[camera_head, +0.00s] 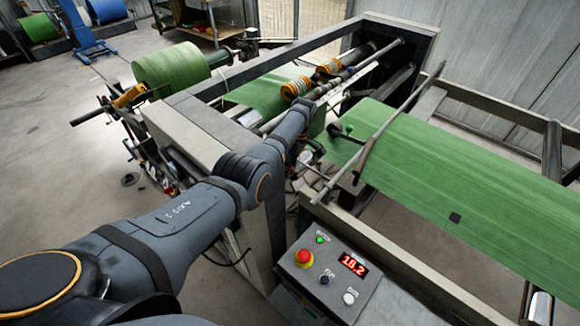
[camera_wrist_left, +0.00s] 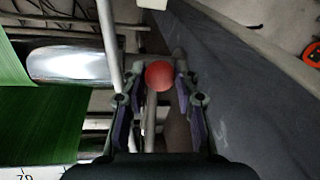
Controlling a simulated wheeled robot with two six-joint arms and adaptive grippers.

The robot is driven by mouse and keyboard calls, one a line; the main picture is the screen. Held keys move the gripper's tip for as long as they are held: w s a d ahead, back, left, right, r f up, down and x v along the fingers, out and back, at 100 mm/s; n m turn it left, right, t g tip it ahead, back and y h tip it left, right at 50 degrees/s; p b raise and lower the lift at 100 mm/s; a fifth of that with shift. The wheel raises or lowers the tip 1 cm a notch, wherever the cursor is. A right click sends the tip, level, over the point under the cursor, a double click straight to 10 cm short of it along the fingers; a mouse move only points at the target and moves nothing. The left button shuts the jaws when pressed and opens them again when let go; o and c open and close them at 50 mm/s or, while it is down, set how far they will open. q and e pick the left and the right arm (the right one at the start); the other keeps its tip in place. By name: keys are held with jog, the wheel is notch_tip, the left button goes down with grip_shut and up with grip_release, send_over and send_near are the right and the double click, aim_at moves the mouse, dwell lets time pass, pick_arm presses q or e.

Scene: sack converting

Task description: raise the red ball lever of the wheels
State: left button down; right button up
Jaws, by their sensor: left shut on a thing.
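The red ball (camera_wrist_left: 159,76) of the lever shows in the left wrist view, with its rod (camera_wrist_left: 150,122) running down from it. My left gripper (camera_wrist_left: 160,80) has one finger on each side of the ball and is shut on it. In the head view my left arm reaches to the machine frame, and the ball cannot be made out there. Orange-and-white wheels (camera_head: 297,88) sit on a shaft over the green web just beyond my arm. My right gripper is not in view.
A green web (camera_head: 450,180) runs over the machine to the right. A control panel (camera_head: 326,272) with a red button and a lit display stands in front. A green roll (camera_head: 171,67) is at the left. Grey frame beams (camera_head: 205,142) lie close beside my arm.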

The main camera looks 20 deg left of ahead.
pick_arm(q)
jog(key=c, duration=1)
grip_release()
jog(key=shift+d+f, duration=0.1)
jog(key=shift+d, duration=0.2)
jog(key=shift+a, duration=0.1)
jog(key=shift+r, duration=0.25)
notch_tip(320, 180, up, 11)
jog(key=w+d, duration=0.1)
jog(key=shift+w+d+r, duration=0.2)
jog(key=shift+w+d, duration=0.15)
jog(key=shift+w, duration=0.05)
